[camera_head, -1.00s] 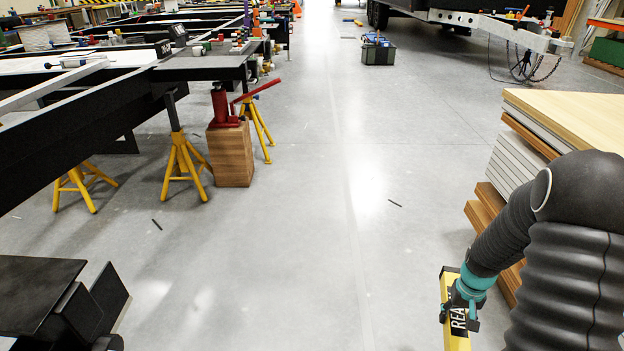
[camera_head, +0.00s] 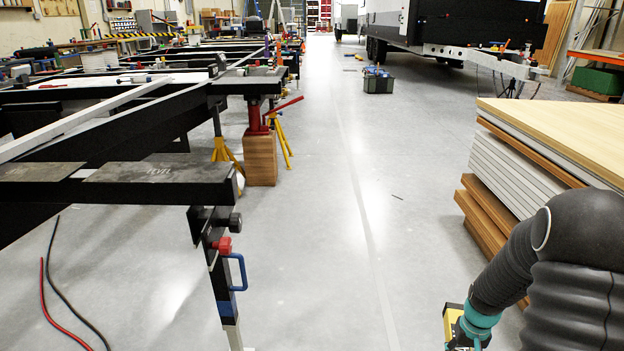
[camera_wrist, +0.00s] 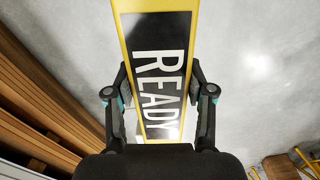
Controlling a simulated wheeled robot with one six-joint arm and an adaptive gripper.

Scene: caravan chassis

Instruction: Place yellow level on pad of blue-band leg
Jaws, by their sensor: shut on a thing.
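The yellow level (camera_wrist: 160,60) is in my gripper (camera_wrist: 157,92), which is shut on it; its black label reads READY. The level also shows at the bottom right of the head view (camera_head: 452,320), partly cut off and hidden by my wrist. A leg (camera_head: 222,275) with a red knob, a blue handle and a blue band stands at the left under the near frame corner.
The black chassis frame (camera_head: 110,140) fills the left side. A yellow stand and a red jack on a wooden block (camera_head: 260,160) are farther along it. A board stack (camera_head: 545,150) stands close on the right. Red and black cables (camera_head: 55,290) lie at lower left.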

